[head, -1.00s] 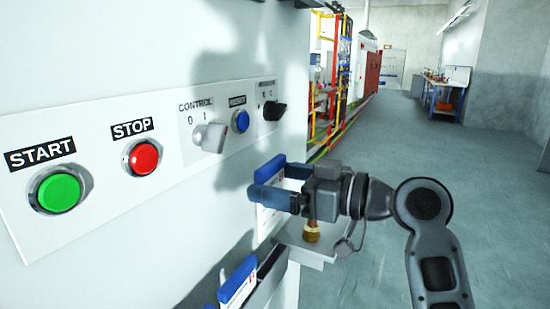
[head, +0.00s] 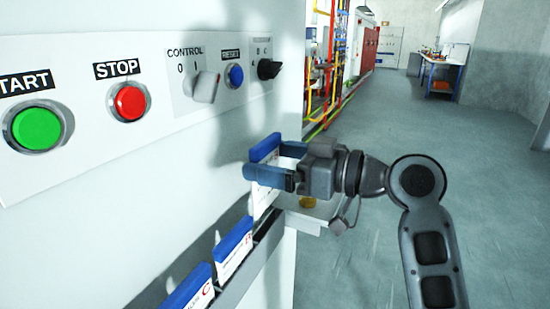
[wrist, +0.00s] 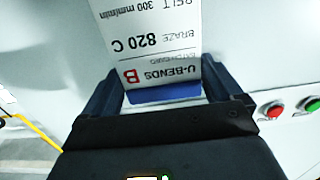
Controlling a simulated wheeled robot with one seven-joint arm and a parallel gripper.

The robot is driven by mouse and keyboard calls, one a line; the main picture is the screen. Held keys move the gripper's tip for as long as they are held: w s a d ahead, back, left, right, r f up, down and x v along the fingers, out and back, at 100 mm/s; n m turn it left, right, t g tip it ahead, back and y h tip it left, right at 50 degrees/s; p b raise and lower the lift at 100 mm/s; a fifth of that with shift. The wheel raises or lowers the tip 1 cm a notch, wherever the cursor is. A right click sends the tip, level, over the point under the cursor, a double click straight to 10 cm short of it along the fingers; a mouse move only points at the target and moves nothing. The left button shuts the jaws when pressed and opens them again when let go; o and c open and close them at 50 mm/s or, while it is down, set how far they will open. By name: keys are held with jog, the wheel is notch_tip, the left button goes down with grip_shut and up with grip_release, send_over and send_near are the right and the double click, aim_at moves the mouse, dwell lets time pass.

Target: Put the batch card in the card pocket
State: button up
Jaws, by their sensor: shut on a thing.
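My gripper (head: 264,174) is shut on the batch card, a white card with a blue top strip (head: 264,147), in front of the machine's pale side. In the wrist view the card (wrist: 160,45) reads "U-BENDS B", "820 C" and "300 mm/min", upside down. Its blue strip lies between the two dark fingers. In the head view the card hangs roughly upright, its lower part just above or behind the dark rail (head: 250,262); I cannot tell whether they touch. I cannot clearly make out the card pocket.
Two more blue-topped cards (head: 233,240) (head: 188,289) stand in the rail, towards the lower left. The control panel (head: 160,60) with its buttons and knobs is above left. A small grey shelf (head: 302,222) with a brass-coloured piece is behind my gripper. Open floor (head: 480,200) lies right.

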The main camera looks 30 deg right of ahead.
jog(key=shift+f+b, duration=0.9)
jog(key=shift+f, duration=0.45)
jog(key=shift+f+b, duration=3.6)
jog(key=shift+f, duration=0.25)
dwell(0.8)
jog(key=o, duration=0.7)
jog(key=v, duration=0.7)
jog(key=shift+s+d, duration=0.25)
jog(key=shift+s, duration=0.1)
